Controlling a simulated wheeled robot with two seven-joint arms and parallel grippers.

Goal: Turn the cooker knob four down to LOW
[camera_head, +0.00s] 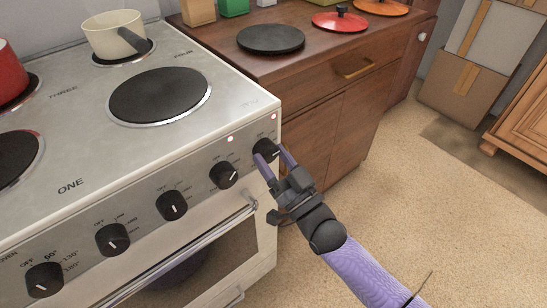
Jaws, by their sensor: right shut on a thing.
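The cooker (222,90) stands at the left with a row of black knobs along its front panel. The rightmost knob (266,148), which I take to be knob four, is at the panel's right end. My right gripper (274,160) reaches it from the lower right and is shut on it, with a purple finger on either side. The fingers hide part of this knob and its markings, so I cannot read its setting. The knob beside it (223,175) shows a white pointer line. My left gripper is not in view.
The oven handle (190,252) sticks out below the knobs. A cream pan (113,35) and a red pot (10,73) stand on the hob. A wooden dresser (310,95) with lids on top stands close right of the cooker. Open floor (420,200) lies to the right.

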